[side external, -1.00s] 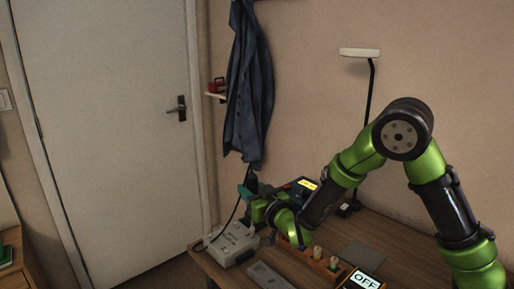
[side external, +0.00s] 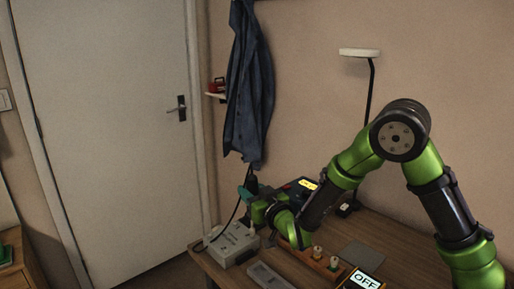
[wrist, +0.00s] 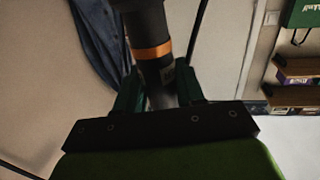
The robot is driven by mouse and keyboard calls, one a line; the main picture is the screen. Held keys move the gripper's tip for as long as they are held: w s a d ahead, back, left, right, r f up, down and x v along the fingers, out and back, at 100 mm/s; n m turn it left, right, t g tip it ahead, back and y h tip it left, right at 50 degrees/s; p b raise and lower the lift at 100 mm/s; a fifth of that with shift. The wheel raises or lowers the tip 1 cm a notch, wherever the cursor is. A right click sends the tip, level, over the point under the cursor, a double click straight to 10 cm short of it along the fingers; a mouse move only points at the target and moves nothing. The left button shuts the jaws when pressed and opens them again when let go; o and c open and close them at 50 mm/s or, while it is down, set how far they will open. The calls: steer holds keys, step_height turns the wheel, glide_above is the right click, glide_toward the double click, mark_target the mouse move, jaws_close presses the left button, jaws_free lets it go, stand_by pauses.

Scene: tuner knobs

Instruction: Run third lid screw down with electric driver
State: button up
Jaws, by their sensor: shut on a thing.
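My gripper (wrist: 158,92) is shut on the electric driver (wrist: 149,40), a dark cylinder with an orange ring; its green fingers stand on both sides of it. In the side external view my gripper (side external: 248,196) is at the left end of the table, above the pale grey box (side external: 234,244). The driver's dark upper end (side external: 251,184) shows there, with a black cord hanging down to the left. The driver tip and the lid screws are hidden or too small to make out, so I cannot tell whether the tip touches a screw.
A flat grey tray (side external: 269,276) lies in front of the box. A wooden block with pale knobs (side external: 318,253) stands to its right, near a display reading OFF (side external: 366,281). A dark device with a yellow display (side external: 308,184) and a lamp (side external: 360,53) are behind. A grey mat (side external: 362,255) is bare.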

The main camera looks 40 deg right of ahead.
mark_target(254, 182)
steer(key=shift+f, duration=0.8)
stand_by(1.5)
steer(key=shift+r, duration=2.65)
steer(key=shift+a, duration=0.1)
